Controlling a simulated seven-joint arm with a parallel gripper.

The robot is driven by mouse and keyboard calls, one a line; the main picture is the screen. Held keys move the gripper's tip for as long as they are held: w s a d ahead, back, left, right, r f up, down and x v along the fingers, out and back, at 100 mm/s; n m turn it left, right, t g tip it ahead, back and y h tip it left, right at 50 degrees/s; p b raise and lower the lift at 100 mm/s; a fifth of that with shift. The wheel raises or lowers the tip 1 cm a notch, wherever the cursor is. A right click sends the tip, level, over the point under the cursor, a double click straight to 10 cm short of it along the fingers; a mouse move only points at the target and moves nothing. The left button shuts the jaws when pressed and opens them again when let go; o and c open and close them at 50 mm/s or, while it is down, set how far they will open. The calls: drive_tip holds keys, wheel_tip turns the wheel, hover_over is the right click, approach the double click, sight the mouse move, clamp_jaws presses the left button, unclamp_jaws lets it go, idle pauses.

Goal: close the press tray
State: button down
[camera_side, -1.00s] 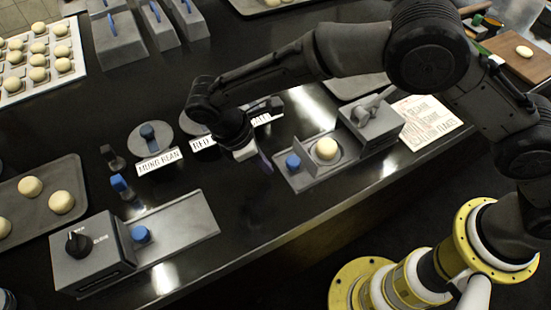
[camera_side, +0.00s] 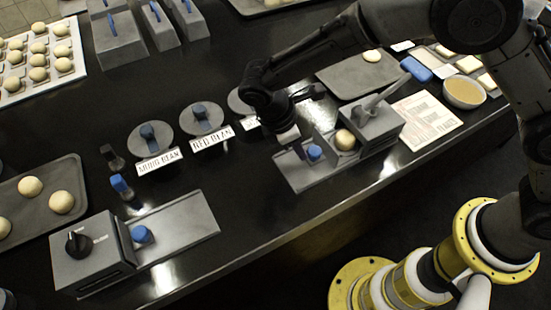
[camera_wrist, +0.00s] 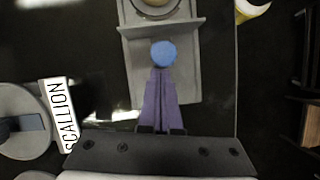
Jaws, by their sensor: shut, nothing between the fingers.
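The press (camera_side: 372,122) is a grey block with a lever on top, at the right of the counter in the side view. Its grey tray carries an upright plate (camera_wrist: 190,25), a blue knob (camera_side: 314,152) and a pale dough ball (camera_side: 345,139). The ball sits close to the press opening, partly behind the plate. My gripper (camera_wrist: 162,80) is shut and empty, its purple fingers pointing at the blue knob (camera_wrist: 163,52). The fingertips appear to touch the knob's near side. In the side view my gripper (camera_side: 300,148) is just left of the knob, fingertips partly hidden.
Lidded round containers with labels, including a red bean one (camera_side: 203,118), stand left of my gripper. A second grey machine (camera_side: 90,255) is at the front left. A printed sheet (camera_side: 425,120) lies right of the press. The counter's front edge is close to the press.

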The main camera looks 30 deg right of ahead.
sight(327, 138)
drive_tip(key=d, duration=0.6)
drive_tip(key=shift+s+d, duration=0.1)
drive_tip(key=shift+d, duration=0.3)
